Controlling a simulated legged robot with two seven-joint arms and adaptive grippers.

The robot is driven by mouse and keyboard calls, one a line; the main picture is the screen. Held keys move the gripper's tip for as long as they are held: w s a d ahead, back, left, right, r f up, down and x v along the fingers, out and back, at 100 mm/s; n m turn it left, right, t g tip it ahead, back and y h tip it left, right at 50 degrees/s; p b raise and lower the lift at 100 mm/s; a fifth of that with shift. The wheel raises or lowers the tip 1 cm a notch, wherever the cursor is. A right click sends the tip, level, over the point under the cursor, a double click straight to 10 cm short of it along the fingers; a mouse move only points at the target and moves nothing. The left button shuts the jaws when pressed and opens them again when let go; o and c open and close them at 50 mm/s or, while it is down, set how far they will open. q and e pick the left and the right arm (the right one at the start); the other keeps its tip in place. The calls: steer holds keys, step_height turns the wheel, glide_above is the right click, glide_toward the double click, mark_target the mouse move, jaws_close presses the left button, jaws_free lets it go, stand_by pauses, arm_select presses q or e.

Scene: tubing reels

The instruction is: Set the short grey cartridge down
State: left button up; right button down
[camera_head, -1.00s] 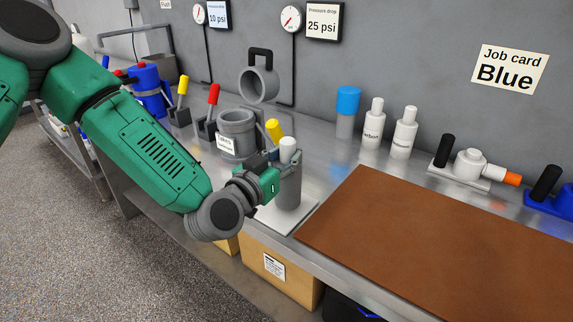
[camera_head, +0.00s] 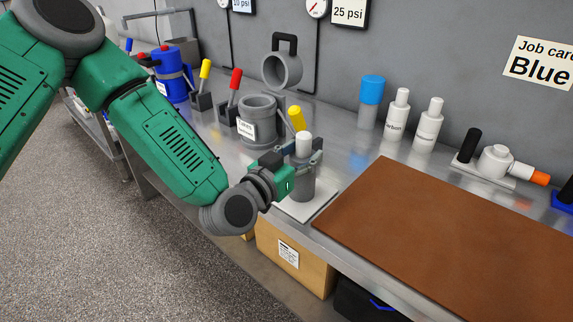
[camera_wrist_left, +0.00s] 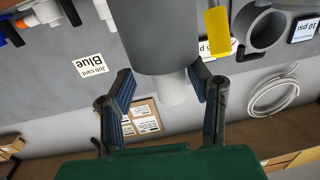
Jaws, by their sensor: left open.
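The short grey cartridge (camera_head: 301,186) has a white top. It stands upright on a white plate (camera_head: 325,203) at the bench's front edge. My left gripper (camera_head: 309,151) is at its upper part, with the fingers on either side of it. In the left wrist view the grey body (camera_wrist_left: 160,35) and its white end lie between the spread fingers of the left gripper (camera_wrist_left: 163,85), with a gap visible on at least the left side. The gripper is open. The cartridge's near side is partly hidden by my gripper. My right gripper is out of view.
Just behind the cartridge stands a yellow-topped handle (camera_head: 297,118), with a grey labelled pot (camera_head: 258,122) to its left. A brown mat (camera_head: 450,225) lies to the right. A blue-capped cylinder (camera_head: 371,92) and white bottles (camera_head: 396,115) stand along the wall.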

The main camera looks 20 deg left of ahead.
arm_select(q)
steer(key=b+v, duration=0.1)
steer(key=v, duration=0.9)
steer(key=s+f+g, duration=0.5)
steer(key=f, duration=0.5)
steer(key=s+f+g, duration=0.4)
steer(key=s+f, duration=0.1)
steer(key=f, duration=0.5)
steer(key=s+a+f+n+g+y, duration=0.1)
steer(key=s+a+f+g+y, duration=0.1)
steer(key=s+a+f+g, duration=0.2)
steer(key=s+a+f+n+g+y, duration=0.1)
steer(key=s+a+f+g+y, duration=0.1)
steer(key=s+f, duration=0.4)
steer(key=s+a+g, duration=0.1)
steer(key=s+a, duration=0.1)
steer(key=s, duration=0.3)
steer(key=shift+s+a+f+g+y, duration=0.25)
steer(key=shift+a+f+g+y, duration=0.05)
steer(key=shift+f+g+y, duration=0.1)
step_height(320, 180, down, 2)
steer(key=shift+w+f+b, duration=0.1)
steer(key=shift+f+b, duration=0.1)
steer(key=shift+b, duration=1.05)
